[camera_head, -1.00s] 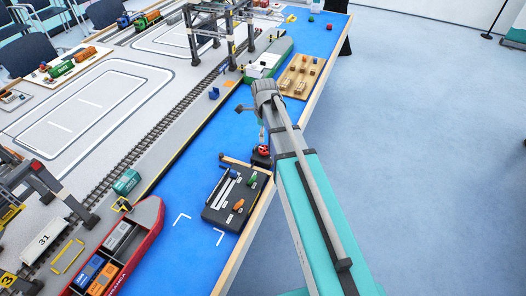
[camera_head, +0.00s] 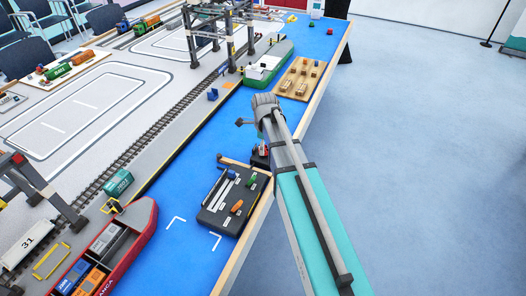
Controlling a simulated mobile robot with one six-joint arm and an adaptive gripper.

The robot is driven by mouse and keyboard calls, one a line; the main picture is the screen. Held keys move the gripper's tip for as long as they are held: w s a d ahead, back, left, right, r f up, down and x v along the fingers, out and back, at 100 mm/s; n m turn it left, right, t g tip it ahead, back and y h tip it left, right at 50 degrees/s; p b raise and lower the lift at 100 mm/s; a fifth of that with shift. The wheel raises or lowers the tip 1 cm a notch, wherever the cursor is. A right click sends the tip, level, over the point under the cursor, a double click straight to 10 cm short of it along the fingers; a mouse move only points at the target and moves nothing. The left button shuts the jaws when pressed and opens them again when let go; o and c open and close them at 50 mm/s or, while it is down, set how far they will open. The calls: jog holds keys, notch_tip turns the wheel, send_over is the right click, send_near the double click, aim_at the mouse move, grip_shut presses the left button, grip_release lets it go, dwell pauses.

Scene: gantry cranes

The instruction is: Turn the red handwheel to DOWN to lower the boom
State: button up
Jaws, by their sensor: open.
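The red handwheel (camera_head: 262,149) sits on a small dark block at the right edge of the blue surface, beside the dark control panel (camera_head: 212,220). Only a bit of its red shows; my arm hides the rest. My gripper (camera_head: 262,137) hangs below my grey wrist, directly over or at the handwheel. It is open, but its fingers are small and mostly hidden. I cannot tell whether they touch the wheel. The DOWN marking and the boom's position cannot be made out.
The panel carries a green knob (camera_head: 252,180), an orange knob (camera_head: 237,206) and pale slots. A red ship (camera_head: 146,226) with containers lies at the lower left. A wooden board (camera_head: 287,91) with small blocks and a green vessel (camera_head: 258,78) lie beyond my wrist.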

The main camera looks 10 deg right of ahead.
jog(key=shift+f, duration=0.45)
jog(key=c, duration=1.1)
jog(key=shift+a, duration=0.15)
jog(key=shift+c, duration=0.2)
